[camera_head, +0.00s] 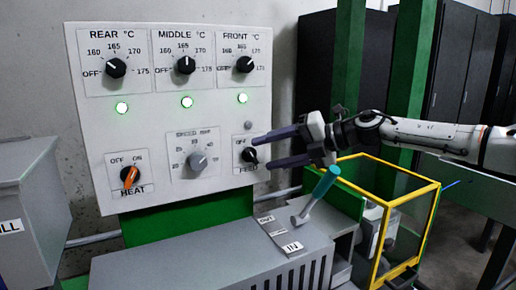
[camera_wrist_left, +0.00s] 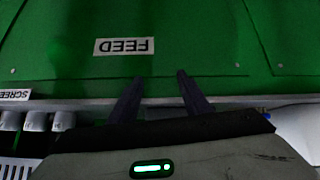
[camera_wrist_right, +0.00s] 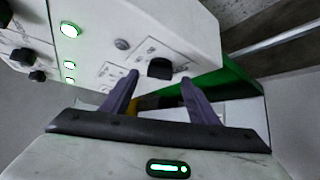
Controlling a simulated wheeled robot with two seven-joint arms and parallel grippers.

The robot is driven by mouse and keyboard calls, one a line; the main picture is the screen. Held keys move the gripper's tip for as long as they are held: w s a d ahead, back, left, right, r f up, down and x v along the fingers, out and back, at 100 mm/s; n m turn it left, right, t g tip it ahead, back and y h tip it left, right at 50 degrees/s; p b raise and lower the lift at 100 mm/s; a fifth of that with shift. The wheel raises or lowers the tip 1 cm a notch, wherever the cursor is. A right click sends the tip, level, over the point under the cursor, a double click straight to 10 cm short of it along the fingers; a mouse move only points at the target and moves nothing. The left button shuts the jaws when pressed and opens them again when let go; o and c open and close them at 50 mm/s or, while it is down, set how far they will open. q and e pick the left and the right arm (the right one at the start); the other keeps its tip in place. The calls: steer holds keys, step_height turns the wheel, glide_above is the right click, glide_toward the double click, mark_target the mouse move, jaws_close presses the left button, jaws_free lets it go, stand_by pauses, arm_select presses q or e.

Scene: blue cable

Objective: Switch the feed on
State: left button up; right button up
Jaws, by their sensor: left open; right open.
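The black FEED knob (camera_head: 249,155) sits at the lower right of the white control panel (camera_head: 150,120). Its OFF label is at its upper left; I cannot tell its exact setting. A small grey lamp (camera_head: 248,125) above it is unlit. My right gripper (camera_head: 261,152) is open at the knob, its fingertips above and below it in the head view. In the right wrist view the knob (camera_wrist_right: 160,68) shows between and beyond the fingertips; contact is unclear. My left gripper (camera_wrist_left: 160,78) is open and empty before a green surface with an upside-down FEED label (camera_wrist_left: 124,46).
The orange HEAT knob (camera_head: 130,177) points toward ON. The three temperature lamps glow green. A teal-handled lever (camera_head: 325,182) and yellow-framed guard (camera_head: 410,198) stand below my right arm.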

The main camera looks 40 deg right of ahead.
mark_target(251, 156)
steer(key=shift+p+x, duration=0.35)
steer(key=shift+x, duration=0.85)
arm_select(q)
steer(key=shift+w+a+r, duration=0.1)
steer(key=shift+w+r, duration=0.25)
steer(key=shift+r, duration=0.3)
steer(key=shift+w+r, duration=0.3)
steer(key=shift+r, duration=0.35)
arm_select(e)
steer(key=shift+w+a+f, duration=0.2)
steer(key=shift+w, duration=0.25)
